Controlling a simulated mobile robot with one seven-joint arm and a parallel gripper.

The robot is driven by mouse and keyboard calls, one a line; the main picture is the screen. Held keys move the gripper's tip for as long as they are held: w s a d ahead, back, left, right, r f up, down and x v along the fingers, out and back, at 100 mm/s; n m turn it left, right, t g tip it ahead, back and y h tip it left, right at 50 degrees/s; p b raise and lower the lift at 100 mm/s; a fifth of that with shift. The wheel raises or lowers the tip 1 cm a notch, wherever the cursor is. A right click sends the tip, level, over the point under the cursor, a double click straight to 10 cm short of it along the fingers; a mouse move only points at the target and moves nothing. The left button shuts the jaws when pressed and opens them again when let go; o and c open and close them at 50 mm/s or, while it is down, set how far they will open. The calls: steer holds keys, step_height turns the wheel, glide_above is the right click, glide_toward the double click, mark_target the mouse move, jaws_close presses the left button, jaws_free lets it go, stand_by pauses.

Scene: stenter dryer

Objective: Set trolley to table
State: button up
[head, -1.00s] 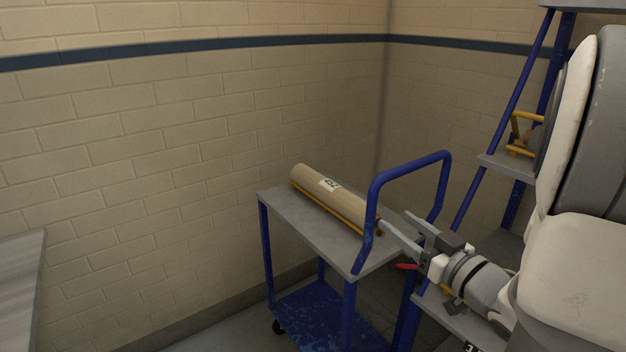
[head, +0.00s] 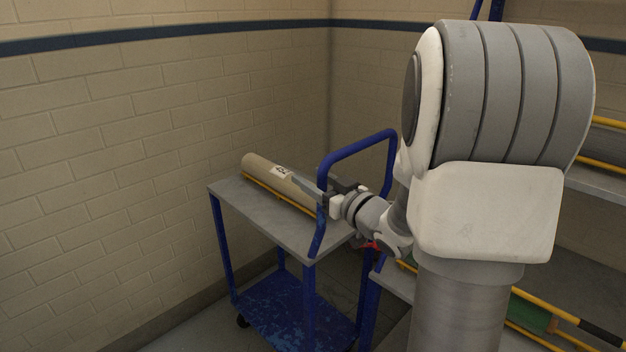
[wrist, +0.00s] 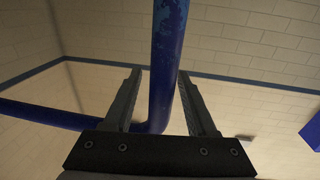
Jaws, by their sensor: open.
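The blue-framed trolley (head: 246,212) stands by the brick wall, with a grey top and a blue lower deck. Its raised blue handle (head: 358,147) is at the right end. A beige roll (head: 262,170) with a white label lies on the top in a yellow cradle. My gripper (head: 316,184) is open at the near upright of the handle. In the wrist view the blue handle bar (wrist: 168,50) runs between the two open fingers (wrist: 161,85), with gaps on both sides. The table is not in the head view now.
A rack with grey shelves (head: 600,182) and yellow bars stands at the right, partly hidden by my arm. A green item (head: 533,312) lies on its lower shelf. The brick wall (head: 120,150) closes off the left and back.

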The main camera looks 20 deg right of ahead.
jaws_close()
stand_by(1.3)
